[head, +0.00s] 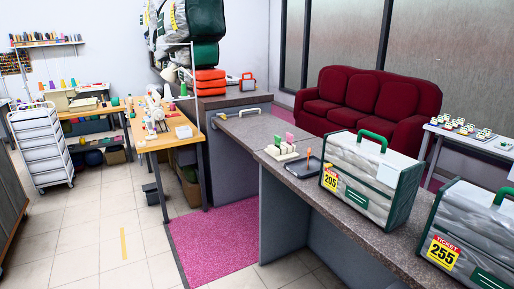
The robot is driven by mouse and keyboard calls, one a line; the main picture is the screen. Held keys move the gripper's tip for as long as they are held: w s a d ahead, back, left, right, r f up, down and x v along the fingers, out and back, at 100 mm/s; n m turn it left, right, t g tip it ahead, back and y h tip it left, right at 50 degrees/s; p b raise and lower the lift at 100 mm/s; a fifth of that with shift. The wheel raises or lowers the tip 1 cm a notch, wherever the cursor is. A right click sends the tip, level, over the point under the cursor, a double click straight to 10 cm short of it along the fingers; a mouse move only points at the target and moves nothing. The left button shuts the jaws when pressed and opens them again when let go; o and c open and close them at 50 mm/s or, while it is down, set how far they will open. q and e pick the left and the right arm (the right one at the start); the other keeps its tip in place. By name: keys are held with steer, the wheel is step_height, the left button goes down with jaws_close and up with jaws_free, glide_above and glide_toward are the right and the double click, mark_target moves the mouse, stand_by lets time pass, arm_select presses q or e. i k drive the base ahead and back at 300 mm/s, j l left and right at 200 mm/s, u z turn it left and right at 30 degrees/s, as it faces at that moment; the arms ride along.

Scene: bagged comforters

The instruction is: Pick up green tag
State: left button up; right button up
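A small green tag (278,140) stands upright in a pale holder (281,155) on the grey counter (252,128). A pink tag (290,138) stands in the same holder just to its right. Other pale tags seem to sit there too, too small to tell apart. Neither of my grippers is in view.
A black tray (302,170) with an orange-tipped item lies beside the holder. Bagged comforters with tickets 205 (368,172) and 255 (470,236) stand on the counter at right. A sewing table (165,137), white cart (42,147) and red sofa (370,95) stand around.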

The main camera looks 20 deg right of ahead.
mark_target(277, 139)
steer(key=z, duration=0.3)
steer(key=i+j+z, duration=0.1)
steer(key=z, duration=0.4)
steer(key=i+j+z, duration=0.2)
steer(key=z, duration=0.25)
steer(key=i+j+z, duration=0.15)
steer(key=z, duration=0.35)
steer(key=j+z, duration=0.3)
steer(key=z, duration=0.2)
